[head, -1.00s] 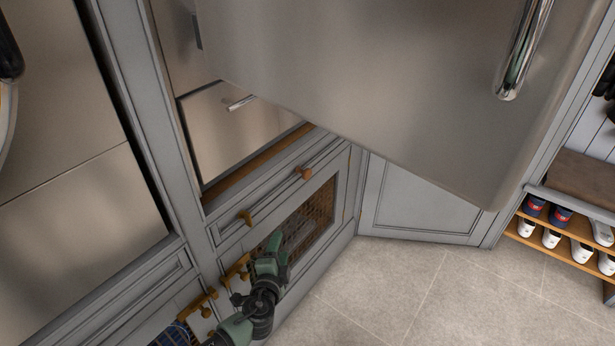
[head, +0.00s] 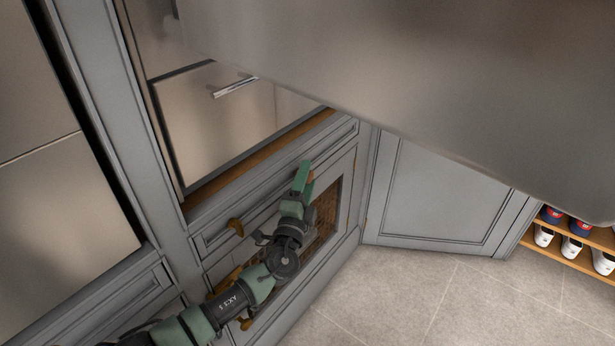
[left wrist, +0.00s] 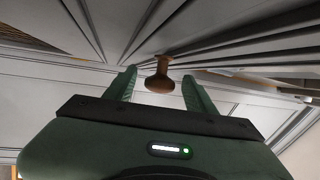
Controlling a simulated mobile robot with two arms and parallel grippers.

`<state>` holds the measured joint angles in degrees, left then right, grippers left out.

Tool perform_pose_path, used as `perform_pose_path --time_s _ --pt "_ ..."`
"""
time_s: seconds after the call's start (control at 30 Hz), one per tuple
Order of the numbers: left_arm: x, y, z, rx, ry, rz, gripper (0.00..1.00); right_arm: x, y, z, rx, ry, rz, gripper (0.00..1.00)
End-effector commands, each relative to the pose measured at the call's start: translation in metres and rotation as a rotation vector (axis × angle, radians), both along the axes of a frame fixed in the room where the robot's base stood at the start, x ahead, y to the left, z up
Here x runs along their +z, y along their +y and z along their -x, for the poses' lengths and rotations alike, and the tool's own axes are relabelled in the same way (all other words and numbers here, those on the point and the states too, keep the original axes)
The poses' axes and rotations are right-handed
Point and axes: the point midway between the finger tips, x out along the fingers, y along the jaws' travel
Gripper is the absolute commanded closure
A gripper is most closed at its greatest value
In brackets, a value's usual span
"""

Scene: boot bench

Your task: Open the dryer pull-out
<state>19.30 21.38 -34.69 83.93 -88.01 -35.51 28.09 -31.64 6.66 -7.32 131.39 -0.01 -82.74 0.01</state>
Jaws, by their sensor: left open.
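The pull-out front (head: 262,212) is a narrow grey panel below the steel drawer and its wooden ledge, and it looks shut. It has a brass knob (head: 235,226) at its left. A second, copper-brown knob near its right end is mostly hidden by my gripper in the head view. My left gripper (head: 304,174) is at that right end. In the left wrist view its open fingers stand on either side of the round knob (left wrist: 160,82), not closed on it. My right gripper is out of view.
A large steel panel (head: 420,70) hangs over the upper right. A steel drawer with a bar handle (head: 235,87) is above the ledge. A grey door with a mesh panel (head: 325,207) is below. Shoes (head: 570,247) stand on a rack at right; the tiled floor (head: 420,295) is clear.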

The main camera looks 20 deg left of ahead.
Motion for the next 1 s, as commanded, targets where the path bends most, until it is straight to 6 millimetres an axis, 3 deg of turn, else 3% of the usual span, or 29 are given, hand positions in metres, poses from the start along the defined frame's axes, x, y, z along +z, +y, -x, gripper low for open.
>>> perform_pose_path --time_s 0.37,0.6,1.0 --pt "0.0017 0.0003 -0.0093 0.000 0.002 0.001 0.45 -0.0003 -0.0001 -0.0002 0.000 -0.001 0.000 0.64" --pt "0.0017 0.0005 -0.0092 0.000 0.002 0.001 1.00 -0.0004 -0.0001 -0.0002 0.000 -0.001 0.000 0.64" --pt "0.0014 0.0007 -0.0091 0.001 0.002 0.001 1.00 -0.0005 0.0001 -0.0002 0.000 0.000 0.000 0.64"
